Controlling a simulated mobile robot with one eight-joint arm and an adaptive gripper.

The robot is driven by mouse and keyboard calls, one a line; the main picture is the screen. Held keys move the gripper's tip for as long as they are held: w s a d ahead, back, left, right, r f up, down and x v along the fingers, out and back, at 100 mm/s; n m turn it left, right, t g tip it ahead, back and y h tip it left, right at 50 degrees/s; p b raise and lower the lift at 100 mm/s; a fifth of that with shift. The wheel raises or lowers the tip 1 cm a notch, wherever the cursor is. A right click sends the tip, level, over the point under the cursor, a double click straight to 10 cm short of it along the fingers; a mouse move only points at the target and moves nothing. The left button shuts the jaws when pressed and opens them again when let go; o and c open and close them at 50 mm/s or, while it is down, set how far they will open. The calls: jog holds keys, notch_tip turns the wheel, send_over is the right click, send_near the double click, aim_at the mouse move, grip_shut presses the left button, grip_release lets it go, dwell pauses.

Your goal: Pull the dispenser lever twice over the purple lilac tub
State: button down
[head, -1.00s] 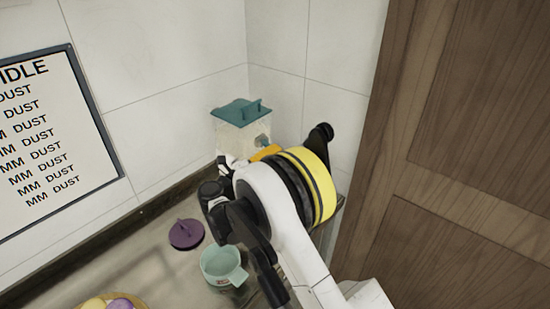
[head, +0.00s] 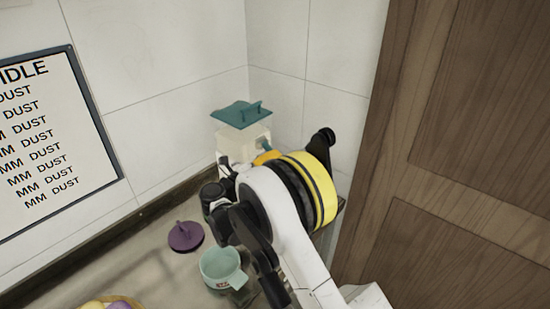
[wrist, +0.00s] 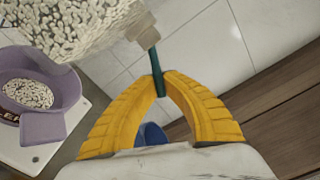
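The dispenser stands in the back corner, with a teal lid (head: 241,114) and a clear hopper (head: 256,133). In the wrist view its hopper of pale granules (wrist: 75,25) fills the upper left. My gripper (wrist: 158,84) has its yellow fingertips closed around the teal lever (wrist: 154,62), which slants down from the dispenser's spout. In the head view my gripper (head: 266,157) is mostly hidden behind my wrist. The purple lilac tub (wrist: 38,75) stands on a white base at the left of the wrist view, with pale granules inside. My arm hides it in the head view.
A purple lid (head: 186,236) and a mint tub (head: 219,265) stand on the counter left of my arm. A bowl with yellow and purple things (head: 108,305) shows at the bottom edge. A wooden panel (head: 480,140) stands close on the right.

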jog(key=c, duration=1.5)
grip_release()
jog(key=v, duration=1.2)
